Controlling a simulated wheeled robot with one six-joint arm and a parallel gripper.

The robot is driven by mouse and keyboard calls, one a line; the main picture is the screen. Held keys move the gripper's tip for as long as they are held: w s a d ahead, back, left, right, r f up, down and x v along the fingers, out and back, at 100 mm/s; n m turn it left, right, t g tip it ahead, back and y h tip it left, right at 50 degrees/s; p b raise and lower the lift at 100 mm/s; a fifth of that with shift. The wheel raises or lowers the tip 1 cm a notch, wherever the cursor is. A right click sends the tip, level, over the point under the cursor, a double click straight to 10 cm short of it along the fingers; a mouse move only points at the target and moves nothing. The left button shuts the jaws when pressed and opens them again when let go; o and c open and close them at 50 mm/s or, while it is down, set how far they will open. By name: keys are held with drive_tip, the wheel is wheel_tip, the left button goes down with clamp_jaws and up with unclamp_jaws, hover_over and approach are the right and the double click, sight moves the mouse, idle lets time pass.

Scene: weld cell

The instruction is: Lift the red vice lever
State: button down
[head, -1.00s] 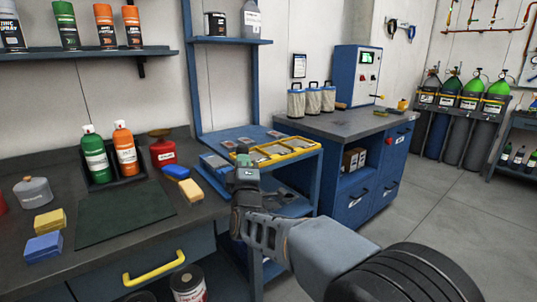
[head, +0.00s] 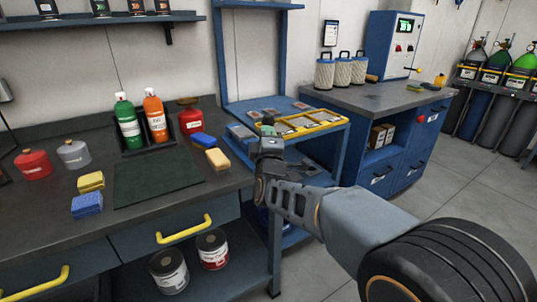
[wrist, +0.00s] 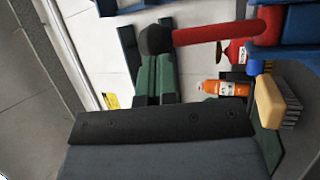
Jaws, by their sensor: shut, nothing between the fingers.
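The red lever (wrist: 218,34) shows in the wrist view as a red bar running from a red and blue part at the right edge leftward to a black knob (wrist: 156,39). My gripper (wrist: 155,76) has green-padded fingers, shut together and empty. Its tips are at the knob in the picture; I cannot tell whether they touch it. In the head view my gripper (head: 267,129) is in front of the blue stand beside the bench. I cannot make out the lever there.
The dark bench (head: 60,220) holds a green bottle (head: 128,121), an orange bottle (head: 155,115), sponges and a brush (head: 217,159). A yellow tray (head: 310,123) lies on the blue stand behind my gripper. A blue cabinet (head: 400,150) stands right; open floor lies at far right.

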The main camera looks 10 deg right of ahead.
drive_tip(key=v, duration=1.3)
drive_tip(key=s+d+r+m+g+p, duration=0.1)
drive_tip(key=s+d+m+g+p, duration=0.3)
drive_tip(key=s+m+g+p, duration=0.3)
drive_tip(key=s+d+r+m+g+p, duration=0.2)
drive_tip(key=s+d+m+g+p, duration=0.3)
drive_tip(key=g+p, duration=0.6)
drive_tip(key=s+m+p, duration=0.2)
drive_tip(key=m, duration=0.1)
drive_tip(key=shift+s+d+r+m+y, duration=0.15)
drive_tip(key=shift+s+d+m+y, duration=0.15)
drive_tip(key=shift+y, duration=0.1)
